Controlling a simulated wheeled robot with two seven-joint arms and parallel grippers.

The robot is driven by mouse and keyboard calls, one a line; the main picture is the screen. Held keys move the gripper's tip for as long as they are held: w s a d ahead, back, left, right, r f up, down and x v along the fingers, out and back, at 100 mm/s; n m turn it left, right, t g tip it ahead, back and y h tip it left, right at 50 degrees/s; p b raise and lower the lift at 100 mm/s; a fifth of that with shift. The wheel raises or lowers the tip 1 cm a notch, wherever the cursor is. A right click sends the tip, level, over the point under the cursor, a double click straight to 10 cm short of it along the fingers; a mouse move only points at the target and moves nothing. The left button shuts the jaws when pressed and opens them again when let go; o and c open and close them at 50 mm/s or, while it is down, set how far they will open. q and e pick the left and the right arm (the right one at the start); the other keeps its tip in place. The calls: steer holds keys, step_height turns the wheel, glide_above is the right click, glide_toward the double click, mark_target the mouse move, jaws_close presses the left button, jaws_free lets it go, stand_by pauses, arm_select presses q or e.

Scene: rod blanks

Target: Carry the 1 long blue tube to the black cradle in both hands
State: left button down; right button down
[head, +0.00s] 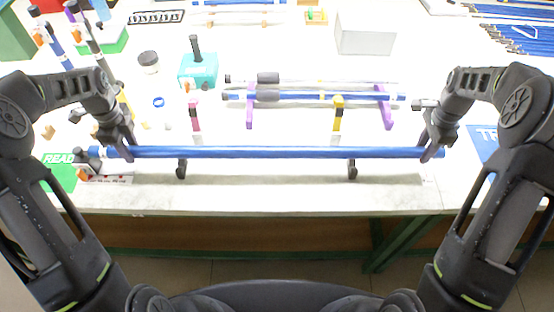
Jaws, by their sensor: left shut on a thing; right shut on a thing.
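The long blue tube (265,152) lies level across the head view, parallel to the table's front edge. My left gripper (122,152) is shut on it near its left end, and my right gripper (428,153) is shut on it near its right end. The black cradle shows as two dark supports, a left one (181,170) and a right one (352,171). The tube crosses over the tops of both supports and hides them. I cannot tell whether it touches them or is held just above.
Behind, purple stands (249,108) hold more rods. A yellow post (337,117) and a pink post (195,117) stand near the tube. A teal box (199,71) and a white bin (365,38) are farther back. The front strip of the table (265,195) is clear.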

stand_by(0.5)
